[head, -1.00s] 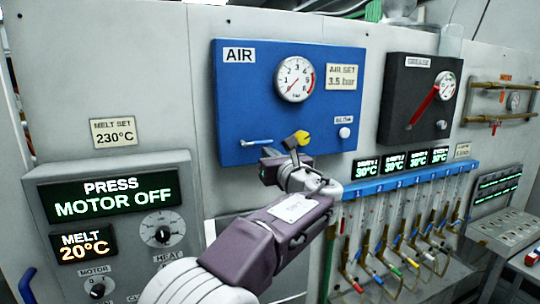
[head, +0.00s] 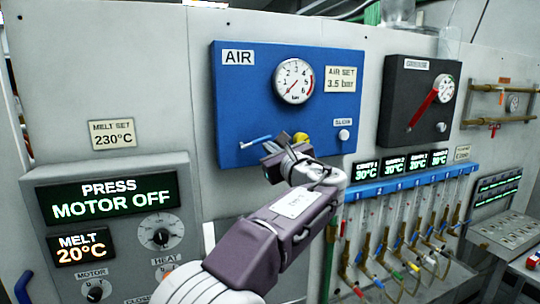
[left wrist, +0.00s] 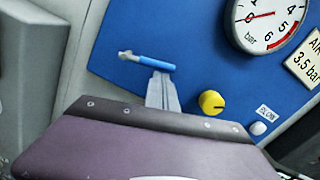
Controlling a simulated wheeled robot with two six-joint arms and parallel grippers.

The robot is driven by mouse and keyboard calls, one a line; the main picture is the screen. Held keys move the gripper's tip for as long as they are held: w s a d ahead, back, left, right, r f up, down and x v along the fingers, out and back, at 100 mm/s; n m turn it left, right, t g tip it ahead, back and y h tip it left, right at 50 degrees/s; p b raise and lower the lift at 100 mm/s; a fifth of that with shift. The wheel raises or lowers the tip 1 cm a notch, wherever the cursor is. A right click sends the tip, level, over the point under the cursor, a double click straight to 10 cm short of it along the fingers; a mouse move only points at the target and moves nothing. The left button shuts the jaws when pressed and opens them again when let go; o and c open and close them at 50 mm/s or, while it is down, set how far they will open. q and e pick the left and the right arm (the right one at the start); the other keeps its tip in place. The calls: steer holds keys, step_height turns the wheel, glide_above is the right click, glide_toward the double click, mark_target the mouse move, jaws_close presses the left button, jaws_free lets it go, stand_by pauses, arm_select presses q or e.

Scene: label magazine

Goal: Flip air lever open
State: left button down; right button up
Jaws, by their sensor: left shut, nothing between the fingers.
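The air lever (head: 256,141) is a small blue handle low on the left of the blue AIR panel (head: 232,100). It lies nearly level, its right end a little higher in the head view. It also shows in the left wrist view (left wrist: 150,62). My left gripper (head: 268,149) is shut and empty. Its fingertips (left wrist: 160,76) are just under the right part of the lever; I cannot tell whether they touch it. The air gauge (head: 294,81) has its red needle pointing to the lower left. My right gripper is not in view.
A yellow knob (left wrist: 211,102) sits right of the lever, close to my gripper, with a white BLOW button (head: 344,134) beyond it. The black panel (head: 405,100) with a red lever is further right. The panel left of the lever is clear.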

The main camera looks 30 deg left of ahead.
mark_target(254, 125)
arm_select(q)
step_height(254, 125, up, 2)
steer(key=n, duration=0.4)
steer(key=shift+s+a+r+n+g+b, duration=0.15)
steer(key=shift+s+a+r+n+b, duration=0.35)
steer(key=shift+n, duration=1.35)
steer(key=shift+s+a+r+n+g+b, duration=0.3)
steer(key=shift+s+r+n, duration=0.4)
steer(key=shift+n, duration=1.2)
steer(key=shift+s+a+r+n+g+b, duration=0.1)
steer(key=shift+s+a+r+n+b, duration=0.55)
steer(key=shift+n, duration=1.2)
steer(key=shift+w+d+r+p, duration=0.1)
steer(key=shift+w+r+p, duration=0.15)
steer(key=shift+p, duration=0.1)
